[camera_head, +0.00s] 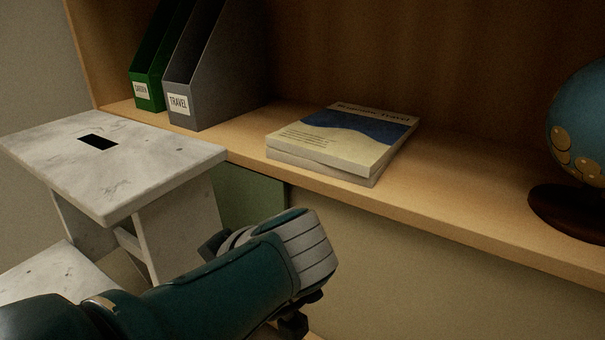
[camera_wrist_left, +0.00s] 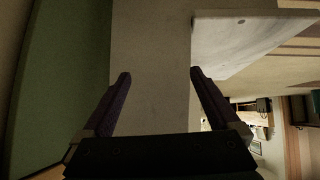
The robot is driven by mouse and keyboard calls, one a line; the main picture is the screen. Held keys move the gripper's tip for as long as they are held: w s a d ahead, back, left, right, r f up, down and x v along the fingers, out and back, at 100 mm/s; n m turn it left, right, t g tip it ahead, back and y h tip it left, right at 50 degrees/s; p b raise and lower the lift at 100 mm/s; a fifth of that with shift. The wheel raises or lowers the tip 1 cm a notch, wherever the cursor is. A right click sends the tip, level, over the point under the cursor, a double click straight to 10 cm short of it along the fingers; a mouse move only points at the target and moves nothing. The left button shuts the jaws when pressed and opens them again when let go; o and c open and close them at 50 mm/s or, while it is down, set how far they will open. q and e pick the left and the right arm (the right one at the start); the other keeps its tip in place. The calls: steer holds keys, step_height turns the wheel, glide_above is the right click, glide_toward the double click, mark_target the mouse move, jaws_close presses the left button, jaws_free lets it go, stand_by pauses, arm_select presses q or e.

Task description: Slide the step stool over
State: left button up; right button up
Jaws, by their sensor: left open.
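The step stool (camera_head: 120,160) is pale, stone-patterned and upright at the left of the head view, with a dark slot in its top. Its lower step shows at the bottom left, partly behind my arm. In the left wrist view, a pale upright panel of the stool (camera_wrist_left: 150,45) fills the middle. My left gripper (camera_wrist_left: 160,76) is open, its two dark fingers near the two edges of that panel. I cannot tell whether they touch it. In the head view my left arm hides the fingers. My right gripper is not in view.
A wooden shelf (camera_head: 440,215) runs behind the stool. It holds a green file holder (camera_head: 150,85), a grey file holder (camera_head: 200,85), stacked books (camera_head: 335,145) and a globe (camera_head: 585,125). A green surface (camera_head: 250,195) shows under the shelf, close beside the stool.

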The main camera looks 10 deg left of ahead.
arm_select(q)
steer(key=shift+s+d+f+g, duration=0.1)
steer(key=shift+s+f+g, duration=0.15)
steer(key=shift+s+g, duration=0.6)
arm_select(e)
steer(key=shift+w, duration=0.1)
arm_select(q)
steer(key=shift+s+f, duration=0.1)
steer(key=shift+s, duration=0.05)
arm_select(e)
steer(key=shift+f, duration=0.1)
arm_select(q)
steer(key=b+x, duration=0.7)
steer(key=x, duration=0.3)
steer(key=shift+w, duration=0.2)
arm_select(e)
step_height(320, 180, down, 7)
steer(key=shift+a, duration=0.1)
arm_select(q)
jaws_close()
